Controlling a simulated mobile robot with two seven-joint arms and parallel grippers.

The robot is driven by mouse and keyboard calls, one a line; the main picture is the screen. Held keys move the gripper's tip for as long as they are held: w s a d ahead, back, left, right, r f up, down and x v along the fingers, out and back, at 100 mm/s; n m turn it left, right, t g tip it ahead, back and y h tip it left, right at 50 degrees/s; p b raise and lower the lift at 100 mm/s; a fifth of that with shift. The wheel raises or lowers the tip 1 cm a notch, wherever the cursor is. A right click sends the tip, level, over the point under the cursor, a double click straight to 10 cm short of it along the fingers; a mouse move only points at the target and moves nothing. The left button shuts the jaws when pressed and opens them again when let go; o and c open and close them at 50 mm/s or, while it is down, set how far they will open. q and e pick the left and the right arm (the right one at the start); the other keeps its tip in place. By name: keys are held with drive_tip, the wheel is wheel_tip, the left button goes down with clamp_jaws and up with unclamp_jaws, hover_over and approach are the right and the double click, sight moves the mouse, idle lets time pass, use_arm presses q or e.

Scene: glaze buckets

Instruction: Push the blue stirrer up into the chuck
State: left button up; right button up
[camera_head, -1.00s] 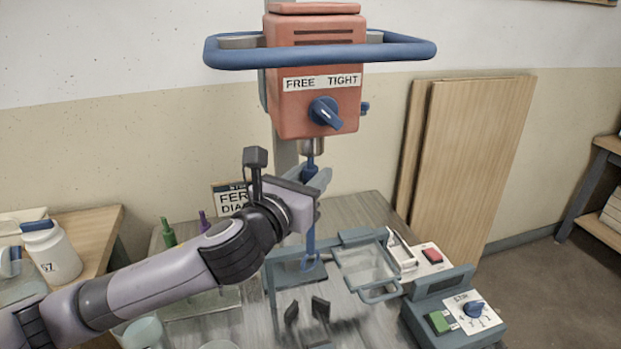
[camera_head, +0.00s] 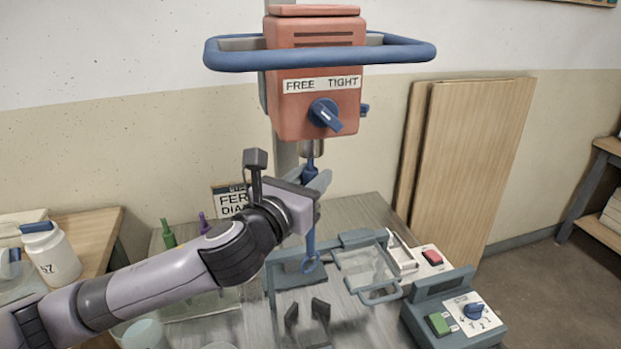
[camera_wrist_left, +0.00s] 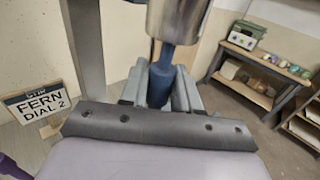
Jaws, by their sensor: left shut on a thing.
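The blue stirrer (camera_head: 311,238) hangs upright under the orange mixer head, with a ring at its lower end. My left gripper (camera_head: 320,182) is shut on its upper part, just below the metal chuck (camera_head: 312,148). A thin rod shows between the stirrer's blue collar and the chuck. In the left wrist view the stirrer (camera_wrist_left: 160,84) is between the grey fingers, and the chuck (camera_wrist_left: 178,20) is directly above. How far the rod goes into the chuck is hidden.
A blue guard rail (camera_head: 320,58) surrounds the mixer head. A white jar (camera_head: 50,252) stands left. A FERN sign (camera_head: 232,200) is behind my arm.

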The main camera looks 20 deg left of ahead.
use_arm(q)
drive_tip(key=shift+r, duration=0.9)
idle(0.5)
drive_tip(key=o, duration=1.1)
drive_tip(key=shift+f, duration=0.1)
